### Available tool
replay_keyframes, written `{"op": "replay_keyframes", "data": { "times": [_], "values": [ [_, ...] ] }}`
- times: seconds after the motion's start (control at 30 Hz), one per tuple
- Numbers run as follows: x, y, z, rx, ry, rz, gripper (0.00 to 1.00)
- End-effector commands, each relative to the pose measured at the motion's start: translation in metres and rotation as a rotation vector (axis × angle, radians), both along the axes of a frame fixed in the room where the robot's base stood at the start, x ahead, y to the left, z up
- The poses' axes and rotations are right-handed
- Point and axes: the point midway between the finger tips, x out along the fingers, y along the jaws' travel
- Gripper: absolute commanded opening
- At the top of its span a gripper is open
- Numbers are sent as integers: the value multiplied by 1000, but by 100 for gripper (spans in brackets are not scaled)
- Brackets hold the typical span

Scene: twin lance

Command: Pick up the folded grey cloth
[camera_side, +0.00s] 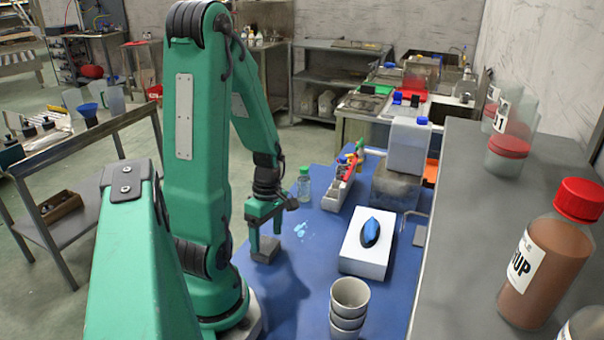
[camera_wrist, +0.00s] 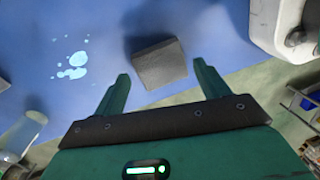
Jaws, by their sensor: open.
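The folded grey cloth (camera_side: 264,250) is a small dark grey block-like square lying on the blue table top near its left edge. In the wrist view the cloth (camera_wrist: 159,64) lies ahead of and between the two fingers, slightly turned. My gripper (camera_side: 266,232) is green and points down over the cloth. It also shows in the wrist view (camera_wrist: 163,80), open with nothing between the fingertips but the cloth beyond them. I cannot tell from these frames how high the fingertips are above the cloth.
A small light-blue spill (camera_side: 301,230) lies just right of the cloth. A white box (camera_side: 362,262) with a blue object (camera_side: 371,232) on top, stacked cups (camera_side: 348,303), a green-capped bottle (camera_side: 304,184) and a tool tray (camera_side: 341,187) stand around. The blue table (camera_side: 308,268) is clear between them.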

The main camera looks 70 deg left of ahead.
Motion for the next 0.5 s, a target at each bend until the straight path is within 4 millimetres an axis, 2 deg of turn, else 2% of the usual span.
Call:
{"op": "replay_keyframes", "data": {
  "times": [0.2, 0.5],
  "values": [
    [-2, -3, -19, -3, 3, 0, 74],
    [-2, -3, -25, -1, 1, 0, 74]
  ]
}}
